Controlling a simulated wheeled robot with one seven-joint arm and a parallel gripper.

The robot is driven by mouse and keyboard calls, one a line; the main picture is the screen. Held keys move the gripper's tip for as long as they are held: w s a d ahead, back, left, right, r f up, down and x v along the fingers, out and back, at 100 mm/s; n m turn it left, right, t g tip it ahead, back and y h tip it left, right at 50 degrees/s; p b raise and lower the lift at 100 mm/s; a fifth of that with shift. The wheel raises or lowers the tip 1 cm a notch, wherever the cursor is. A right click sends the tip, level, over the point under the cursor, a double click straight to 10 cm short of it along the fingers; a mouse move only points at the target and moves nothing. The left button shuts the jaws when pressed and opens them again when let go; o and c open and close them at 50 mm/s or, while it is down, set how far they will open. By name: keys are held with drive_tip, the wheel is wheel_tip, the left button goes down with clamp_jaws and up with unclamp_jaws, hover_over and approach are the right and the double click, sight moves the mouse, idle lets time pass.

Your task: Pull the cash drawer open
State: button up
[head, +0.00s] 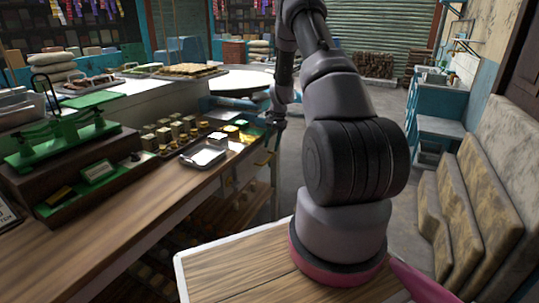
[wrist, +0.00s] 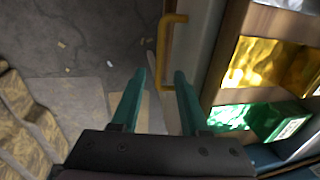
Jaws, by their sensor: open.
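The drawer front is a pale panel (wrist: 200,40) with a yellow bar handle (wrist: 168,50) in the wrist view. In the head view, a small yellowish handle (head: 262,159) shows on the counter's end. My gripper (wrist: 160,75) has two teal fingers, spread apart with nothing held. The near end of the handle appears between the fingertips; I cannot tell whether they touch it. In the head view, the arm hangs down beside the counter's end, and the fingers are too small and dark to make out. I cannot tell how far the drawer stands out.
The counter (head: 110,225) holds a metal tray (head: 204,155) and a green scale (head: 62,140). Floor between is clear.

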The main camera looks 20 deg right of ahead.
sight(269, 158)
drive_tip(key=f, duration=0.5)
drive_tip(key=shift+w+a, duration=0.3)
drive_tip(key=shift+w, duration=0.1)
clamp_jaws()
idle(1.0)
